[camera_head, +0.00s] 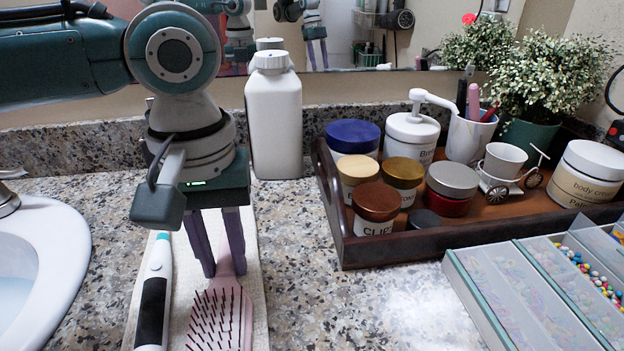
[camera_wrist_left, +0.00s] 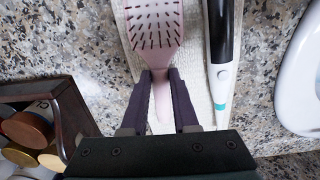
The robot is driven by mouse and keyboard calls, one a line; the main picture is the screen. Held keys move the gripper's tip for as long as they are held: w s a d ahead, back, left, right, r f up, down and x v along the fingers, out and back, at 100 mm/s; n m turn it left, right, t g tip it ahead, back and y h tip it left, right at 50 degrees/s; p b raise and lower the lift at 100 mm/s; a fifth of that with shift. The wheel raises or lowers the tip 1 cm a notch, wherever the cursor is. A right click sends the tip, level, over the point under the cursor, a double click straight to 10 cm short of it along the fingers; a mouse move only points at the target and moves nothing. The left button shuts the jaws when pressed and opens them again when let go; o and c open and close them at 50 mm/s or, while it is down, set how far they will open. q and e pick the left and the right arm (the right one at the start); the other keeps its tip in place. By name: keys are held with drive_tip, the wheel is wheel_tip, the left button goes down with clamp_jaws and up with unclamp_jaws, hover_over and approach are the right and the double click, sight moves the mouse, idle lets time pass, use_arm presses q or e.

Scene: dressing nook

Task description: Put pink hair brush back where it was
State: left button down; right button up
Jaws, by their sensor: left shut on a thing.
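The pink hair brush (camera_head: 221,314) lies bristles up on a white cloth (camera_head: 262,300) on the counter, its bristled head toward the bottom of the head view. My left gripper (camera_head: 222,270) points down over the cloth and is shut on the brush's handle, close to the head. The brush also shows in the left wrist view (camera_wrist_left: 155,22), with its handle between the purple fingers (camera_wrist_left: 162,85). I cannot tell whether the brush touches the cloth. My right gripper is not in view.
A black and white electric toothbrush (camera_head: 155,295) lies left of the brush on the cloth. The sink (camera_head: 70,240) is at far left. A white bottle (camera_head: 274,120) stands behind. A wooden tray (camera_head: 345,235) of jars and a bead organizer (camera_head: 480,300) are right; speckled counter (camera_head: 385,305) is clear between.

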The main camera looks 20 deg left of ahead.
sight(226, 266)
use_arm(q)
drive_tip(key=c, duration=0.7)
unclamp_jaws()
wheel_tip(226, 266, up, 12)
drive_tip(key=p, duration=0.4)
drive_tip(key=s+d+f+m+h, duration=0.1)
drive_tip(key=s+d+f+m, duration=0.1)
drive_tip(key=d, duration=0.1)
drive_tip(key=s+d+f+m+t+h, duration=0.1)
drive_tip(key=s+d+f+m, duration=0.1)
drive_tip(key=d, duration=0.2)
drive_tip(key=s+d+f+m+t+h, duration=0.1)
drive_tip(key=s+d+f+m, duration=0.1)
drive_tip(key=s+d, duration=0.1)
drive_tip(key=shift+d+f+m, duration=0.15)
drive_tip(key=shift+f+m, duration=0.2)
drive_tip(key=shift+m, duration=0.05)
drive_tip(key=s+a, duration=0.1)
drive_tip(key=s+a+f+t, duration=0.1)
drive_tip(key=s, duration=0.1)
drive_tip(key=shift+m, duration=0.4)
drive_tip(key=s+a+y, duration=0.1)
drive_tip(key=a, duration=0.1)
drive_tip(key=s+a+y, duration=0.1)
drive_tip(key=s+a, duration=0.2)
drive_tip(key=a, duration=0.1)
drive_tip(key=shift+s+f+m+t+y, duration=0.3)
drive_tip(key=shift+s+y, duration=0.1)
